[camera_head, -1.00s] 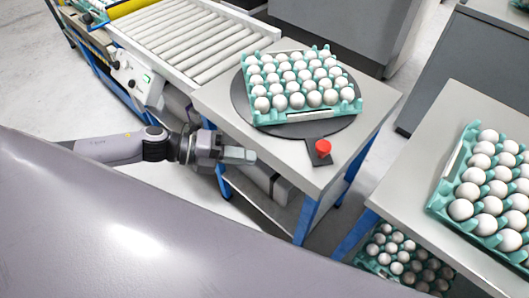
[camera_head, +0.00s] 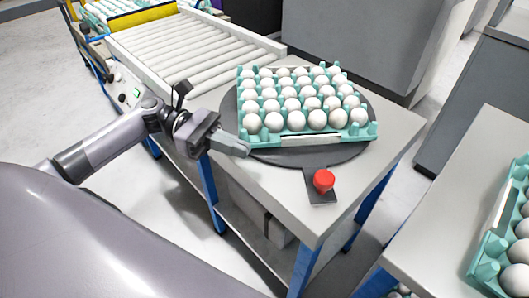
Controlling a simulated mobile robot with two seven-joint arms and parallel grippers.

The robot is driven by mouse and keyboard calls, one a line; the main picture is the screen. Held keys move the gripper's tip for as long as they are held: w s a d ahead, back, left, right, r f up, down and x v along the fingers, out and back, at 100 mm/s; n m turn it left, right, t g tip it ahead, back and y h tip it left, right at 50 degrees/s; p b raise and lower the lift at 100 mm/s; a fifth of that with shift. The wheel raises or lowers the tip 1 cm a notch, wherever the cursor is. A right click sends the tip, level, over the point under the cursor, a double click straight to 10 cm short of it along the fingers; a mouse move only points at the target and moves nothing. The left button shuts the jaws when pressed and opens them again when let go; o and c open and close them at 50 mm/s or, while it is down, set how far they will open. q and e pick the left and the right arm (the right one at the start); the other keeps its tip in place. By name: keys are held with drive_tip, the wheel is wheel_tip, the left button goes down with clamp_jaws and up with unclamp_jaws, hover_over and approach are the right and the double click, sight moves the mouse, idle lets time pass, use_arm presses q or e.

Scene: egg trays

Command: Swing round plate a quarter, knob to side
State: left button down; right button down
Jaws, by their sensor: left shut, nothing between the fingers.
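The dark round plate (camera_head: 318,155) lies on a grey-topped table (camera_head: 252,188). A teal tray (camera_head: 372,131) full of white eggs rests on the plate. A dark tab sticks out from the plate's near side and carries a red knob (camera_head: 324,180). My left gripper (camera_head: 246,149) is shut and empty. It shows at the plate's left edge, to the left of the knob and apart from it. I cannot tell whether its tips touch the plate or the table. My right gripper is not in view.
A roller conveyor (camera_head: 192,45) meets the table at the back left. Another table (camera_head: 452,200) with a teal egg tray (camera_head: 487,270) stands at the right. Grey cabinets (camera_head: 335,38) stand behind. The tabletop around the knob is clear.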

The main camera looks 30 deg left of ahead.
use_arm(q)
drive_tip(key=d, duration=0.3)
drive_tip(key=d+p, duration=0.1)
drive_tip(key=d, duration=0.3)
drive_tip(key=w+d+f, duration=0.1)
drive_tip(key=d, duration=0.3)
drive_tip(key=shift+d+p, duration=0.15)
drive_tip(key=shift+p, duration=0.2)
drive_tip(key=shift+d+f, duration=0.2)
drive_tip(key=shift+d, duration=0.45)
drive_tip(key=shift+w+d, duration=0.1)
drive_tip(key=shift+d, duration=0.05)
